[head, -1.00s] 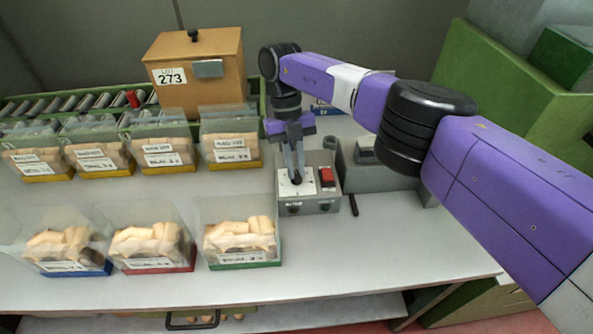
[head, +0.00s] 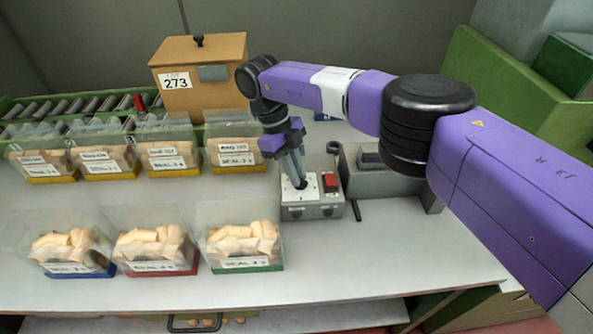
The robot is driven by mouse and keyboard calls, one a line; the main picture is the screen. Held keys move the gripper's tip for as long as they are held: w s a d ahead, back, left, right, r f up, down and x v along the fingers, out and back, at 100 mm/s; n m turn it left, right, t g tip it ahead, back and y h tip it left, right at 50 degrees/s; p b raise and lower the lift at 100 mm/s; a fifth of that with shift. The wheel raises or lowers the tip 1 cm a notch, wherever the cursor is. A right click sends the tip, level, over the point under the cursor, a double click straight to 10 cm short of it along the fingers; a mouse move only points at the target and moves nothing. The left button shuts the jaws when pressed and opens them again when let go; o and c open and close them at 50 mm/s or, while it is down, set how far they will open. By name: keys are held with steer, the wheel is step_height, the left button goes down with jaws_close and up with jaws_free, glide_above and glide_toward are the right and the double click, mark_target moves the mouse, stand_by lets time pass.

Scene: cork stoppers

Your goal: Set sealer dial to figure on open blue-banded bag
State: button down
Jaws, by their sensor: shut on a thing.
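The sealer (head: 312,211) is a grey box with a white dial plate (head: 289,195), a dark dial knob and a red switch (head: 330,182). My gripper (head: 297,180) points down at the dial, shut on the knob, which its fingers partly hide. I cannot read the dial's setting. The open blue-banded bag (head: 72,271) stands at the front left, full of pale corks. Its label begins with "SEAL", but its figure is too blurred to read.
Open bags with a red band (head: 160,272) and a green band (head: 247,268) stand beside it. Several yellow-banded bags (head: 236,169) stand behind. A wooden box marked LOT 273 (head: 199,95) and a roller conveyor (head: 65,108) are at the back.

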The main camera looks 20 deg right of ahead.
stand_by(0.4)
steer(key=c, duration=1.4)
jaws_free()
steer(key=shift+c, duration=0.2)
steer(key=shift+r, duration=0.1)
steer(key=b+v, duration=0.1)
steer(key=v, duration=0.6)
steer(key=shift+r, duration=0.25)
steer(key=shift+a, duration=0.1)
